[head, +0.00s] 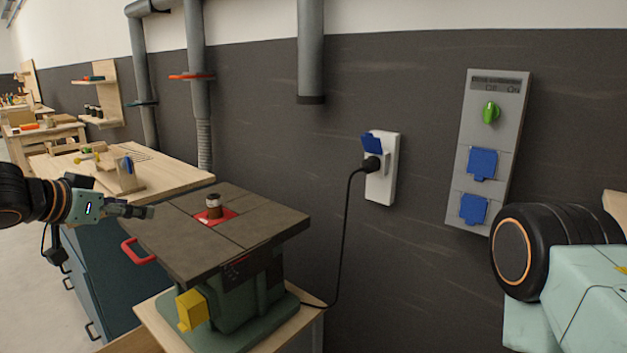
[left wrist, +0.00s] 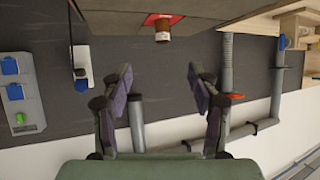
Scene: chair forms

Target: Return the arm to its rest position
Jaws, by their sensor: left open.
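My left gripper (head: 140,211) comes in from the left in the head view, beside the left edge of the machine table. In the left wrist view my left gripper (left wrist: 163,85) has its two fingers spread wide with nothing between them. My right gripper is not in view; a dark round joint and pale green link of my right arm show at the right edge of the head view.
A green machine (head: 240,300) with a grey top (head: 180,240) and a spindle (head: 213,206) stands on a wooden stand. Its black cable (head: 344,240) runs to a wall socket (head: 382,185). A grey socket panel (head: 467,140) hangs right. A wooden workbench (head: 160,178) stands behind.

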